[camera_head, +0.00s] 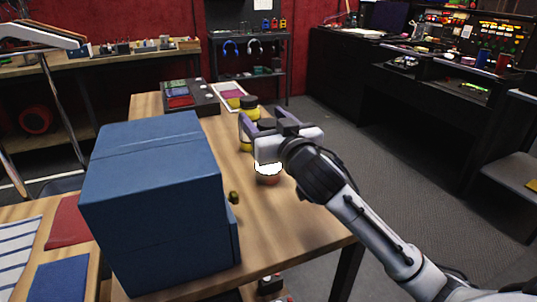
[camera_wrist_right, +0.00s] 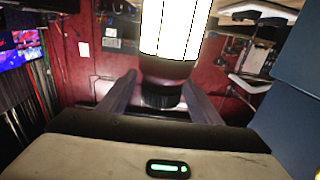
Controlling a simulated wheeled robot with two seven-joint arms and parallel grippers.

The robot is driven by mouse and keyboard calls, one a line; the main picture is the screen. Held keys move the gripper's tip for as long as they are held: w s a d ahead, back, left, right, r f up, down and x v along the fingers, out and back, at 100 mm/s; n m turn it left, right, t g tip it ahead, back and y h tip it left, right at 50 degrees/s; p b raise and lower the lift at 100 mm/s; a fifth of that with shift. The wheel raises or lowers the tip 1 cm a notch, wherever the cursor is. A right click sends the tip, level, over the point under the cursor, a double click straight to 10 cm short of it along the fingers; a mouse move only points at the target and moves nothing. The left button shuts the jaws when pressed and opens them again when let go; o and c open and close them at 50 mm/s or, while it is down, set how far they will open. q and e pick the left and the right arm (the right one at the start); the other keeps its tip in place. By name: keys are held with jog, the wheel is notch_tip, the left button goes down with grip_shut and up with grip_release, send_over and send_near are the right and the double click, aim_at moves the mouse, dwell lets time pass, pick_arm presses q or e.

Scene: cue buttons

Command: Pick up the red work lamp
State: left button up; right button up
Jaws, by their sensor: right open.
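The red work lamp (camera_head: 268,180) stands on the wooden table just in front of my right gripper in the head view. Its glowing white part shows below the gripper, with a reddish base under it; its upper part is hidden by the gripper. In the right wrist view the lamp (camera_wrist_right: 168,68) shows as a bright white cylinder with a dark red collar and a black end. The black end appears between the fingers, with gaps at both sides. My right gripper (camera_head: 250,139) is open and holds nothing. My left gripper is not in view.
A large blue cabinet (camera_head: 150,205) stands on the table left of the lamp. Yellow items with black tops (camera_head: 249,102) stand behind the gripper. A black case (camera_head: 190,97) and a white tray (camera_head: 229,94) lie farther back. The table right of the cabinet's front is mostly clear.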

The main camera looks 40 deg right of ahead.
jog(key=shift+w+d, duration=0.15)
jog(key=shift+w, duration=0.45)
grip_shut()
